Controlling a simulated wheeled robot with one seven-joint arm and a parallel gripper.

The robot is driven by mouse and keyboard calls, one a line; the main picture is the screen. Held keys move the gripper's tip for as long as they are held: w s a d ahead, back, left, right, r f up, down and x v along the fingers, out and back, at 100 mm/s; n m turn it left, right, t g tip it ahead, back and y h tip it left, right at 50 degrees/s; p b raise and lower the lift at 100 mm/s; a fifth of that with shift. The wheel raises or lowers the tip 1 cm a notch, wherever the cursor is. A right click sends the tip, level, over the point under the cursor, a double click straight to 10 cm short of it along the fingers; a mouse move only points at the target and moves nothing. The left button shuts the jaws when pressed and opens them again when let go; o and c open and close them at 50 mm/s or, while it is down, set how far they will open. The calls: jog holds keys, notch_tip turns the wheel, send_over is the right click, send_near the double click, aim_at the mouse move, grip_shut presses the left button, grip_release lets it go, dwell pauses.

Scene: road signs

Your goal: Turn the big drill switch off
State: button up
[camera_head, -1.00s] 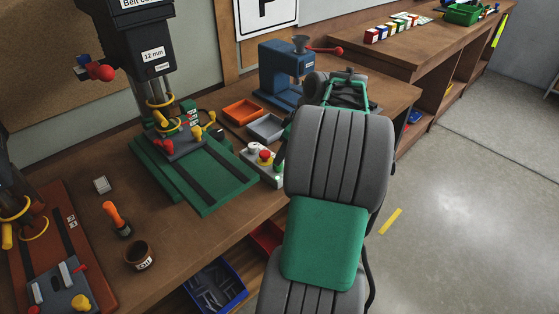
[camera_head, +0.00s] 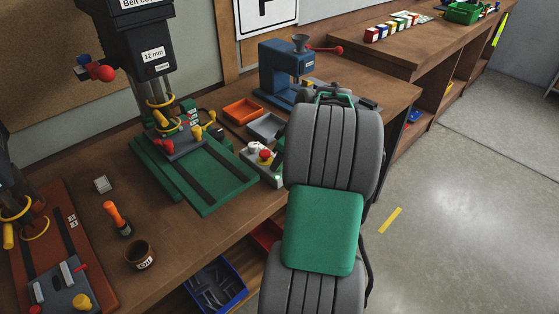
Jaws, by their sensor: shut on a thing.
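The big drill (camera_head: 158,62) stands on the bench at the left, a dark upright machine with a "12 mm" label and a green base (camera_head: 215,185). A pale control box (camera_head: 262,172) with a red button (camera_head: 265,155) and a whitish knob (camera_head: 253,147) sits at the right edge of that base. I cannot read the switch position. My grey and green arm rises in front of the bench just right of the box. It hides what lies behind it, and my gripper's fingertips do not show.
A blue machine (camera_head: 287,70) with a red-tipped lever stands behind, near orange (camera_head: 242,109) and grey (camera_head: 266,127) trays. A second drill base (camera_head: 60,235), an orange-handled tool (camera_head: 117,218) and a brown pot (camera_head: 139,255) are at the left. Open floor lies right.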

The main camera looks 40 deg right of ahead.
grip_shut()
jog(key=shift+m, duration=0.3)
jog(key=m+h+b, duration=0.1)
jog(key=m, duration=0.1)
jog(key=m+b, duration=0.2)
jog(key=shift+a+f+h, duration=0.1)
jog(key=shift+a+h, duration=0.05)
jog(key=shift+h, duration=0.25)
jog(key=m+h+b, duration=0.1)
jog(key=m, duration=0.3)
jog(key=shift+a+b, duration=0.1)
jog(key=shift+b, duration=0.25)
jog(key=shift+w+m+g+h+b, duration=0.1)
jog(key=shift+m+g+h+b, duration=0.5)
jog(key=shift+m, duration=1)
jog(key=o, duration=0.8)
grip_release()
